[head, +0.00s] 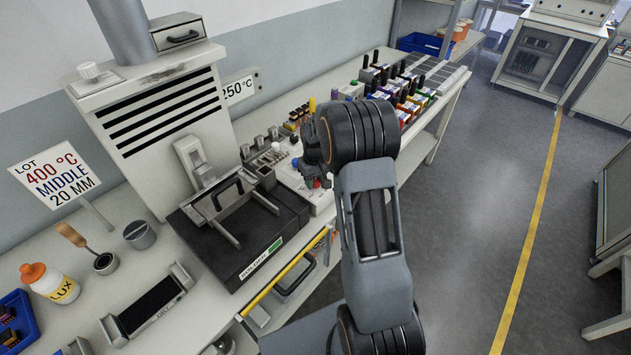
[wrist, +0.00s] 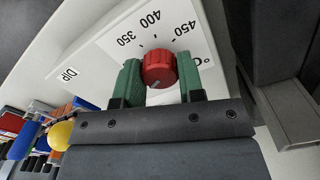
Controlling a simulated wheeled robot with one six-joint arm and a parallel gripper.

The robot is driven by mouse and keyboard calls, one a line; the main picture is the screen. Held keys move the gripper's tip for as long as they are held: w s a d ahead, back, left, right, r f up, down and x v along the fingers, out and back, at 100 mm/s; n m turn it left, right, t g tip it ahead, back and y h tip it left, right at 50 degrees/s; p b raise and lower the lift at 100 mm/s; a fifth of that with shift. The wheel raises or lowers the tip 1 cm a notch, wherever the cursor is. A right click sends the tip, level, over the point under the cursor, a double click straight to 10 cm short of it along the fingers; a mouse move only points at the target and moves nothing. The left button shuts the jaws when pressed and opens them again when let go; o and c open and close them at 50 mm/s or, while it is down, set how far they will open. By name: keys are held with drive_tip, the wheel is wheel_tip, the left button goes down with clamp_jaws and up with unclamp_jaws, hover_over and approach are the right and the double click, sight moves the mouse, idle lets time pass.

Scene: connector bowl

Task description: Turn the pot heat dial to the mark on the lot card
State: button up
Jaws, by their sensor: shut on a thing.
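The red heat dial (wrist: 160,66) sits on a white panel (wrist: 110,38) with marks 350, 400 and 450 in the wrist view. My gripper (wrist: 159,78) has its two green fingers on either side of the dial, shut on it. A small pale spot shows on the dial's near side; I cannot tell which mark the dial points at. In the head view a bit of red shows at the dial (head: 317,183), beneath my gripper (head: 314,172), mostly hidden by my arm. The lot card (head: 55,172) at the left reads 400 °C, MIDDLE, 20 MM.
A black-based machine (head: 240,232) with metal arms stands left of the panel. A 250 °C sign (head: 239,88) hangs on the wall. A yellow ball-shaped thing (wrist: 61,134) shows low in the wrist view. Open floor lies to the right.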

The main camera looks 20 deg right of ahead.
sight(315, 180)
drive_tip(key=m+b, duration=0.1)
drive_tip(key=m, duration=0.6)
drive_tip(key=shift+b, duration=0.4)
drive_tip(key=m, duration=0.4)
drive_tip(key=shift+b, duration=0.3)
drive_tip(key=m, duration=0.4)
drive_tip(key=shift+m+b, duration=0.3)
drive_tip(key=m, duration=0.5)
drive_tip(key=m+b, duration=0.1)
drive_tip(key=m, duration=0.4)
drive_tip(key=shift+r+m, duration=0.1)
drive_tip(key=shift+m, duration=0.3)
drive_tip(key=shift+w, duration=0.1)
drive_tip(key=o, duration=0.9)
wheel_tip(315, 180, up, 14)
drive_tip(key=shift+f, duration=0.15)
